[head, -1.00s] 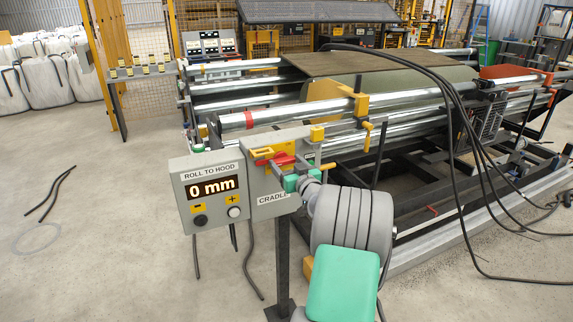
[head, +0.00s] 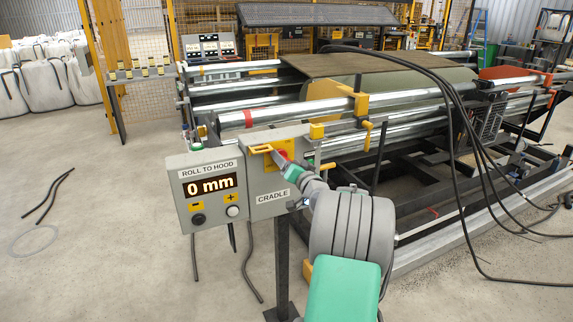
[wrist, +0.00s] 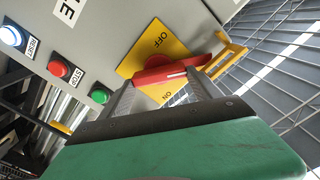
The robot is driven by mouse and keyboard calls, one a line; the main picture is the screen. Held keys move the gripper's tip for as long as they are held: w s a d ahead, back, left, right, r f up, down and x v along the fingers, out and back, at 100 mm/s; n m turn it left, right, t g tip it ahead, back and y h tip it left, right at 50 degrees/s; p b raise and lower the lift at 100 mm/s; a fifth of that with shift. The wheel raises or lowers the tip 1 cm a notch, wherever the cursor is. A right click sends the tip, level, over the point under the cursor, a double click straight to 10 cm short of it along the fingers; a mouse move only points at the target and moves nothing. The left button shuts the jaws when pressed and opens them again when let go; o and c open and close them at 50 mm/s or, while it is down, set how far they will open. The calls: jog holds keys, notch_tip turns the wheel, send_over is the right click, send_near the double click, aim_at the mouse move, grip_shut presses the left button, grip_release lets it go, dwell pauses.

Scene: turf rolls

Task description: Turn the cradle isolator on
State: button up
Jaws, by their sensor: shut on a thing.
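The cradle isolator is a red rotary handle (wrist: 172,72) on a yellow plate (wrist: 138,62) marked OFF and ON. In the wrist view the handle lies across the plate between the two words, its pale line toward the right end. My gripper (wrist: 160,82) is shut on the handle, with a finger near each end. In the head view my gripper (head: 284,160) reaches the grey CRADLE box (head: 259,206) from the lower right and hides most of the handle. Which word the handle points to is not clear.
Beside the isolator are a lit reset button (wrist: 11,36), a red stop button (wrist: 59,69) and a green button (wrist: 100,94). A yellow guard (wrist: 232,52) sticks out past the plate. The ROLL TO HOOD display (head: 210,186) reads 0 mm. Black cables (head: 462,150) hang at right.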

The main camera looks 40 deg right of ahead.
jog(key=shift+d+f+m+p, duration=0.15)
jog(key=shift+m+p, duration=0.4)
jog(key=shift+m, duration=2.2)
jog(key=shift+f+m+p, duration=0.2)
jog(key=shift+m+p, duration=0.3)
jog(key=shift+m, duration=2.25)
jog(key=o, duration=1.4)
jog(key=b+v, duration=0.1)
jog(key=v, duration=0.7)
